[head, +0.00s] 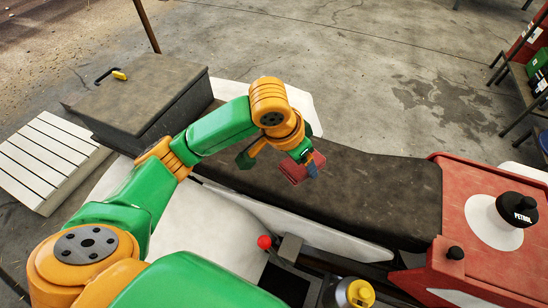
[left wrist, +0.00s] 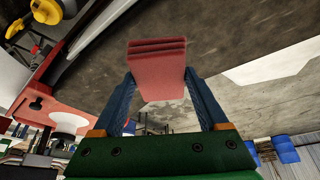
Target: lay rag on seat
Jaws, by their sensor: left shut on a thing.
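The rag (head: 296,170) is a folded red cloth. My left gripper (head: 280,165) is shut on it and holds it over the long dark seat (head: 375,190) in the head view. In the left wrist view the rag (left wrist: 158,70) sits between the two blue fingers of the gripper (left wrist: 163,95), its folded layers at the far end. The dark seat (left wrist: 235,55) shows behind it. I cannot tell whether the rag touches the seat. My right gripper is not in view.
A red tank with a black petrol cap (head: 516,208) stands right of the seat. A dark box (head: 140,90) is at the seat's left end, beside a white slatted crate (head: 45,160). A red-knobbed lever (head: 264,242) rises in front. Shelves (head: 525,80) stand at right.

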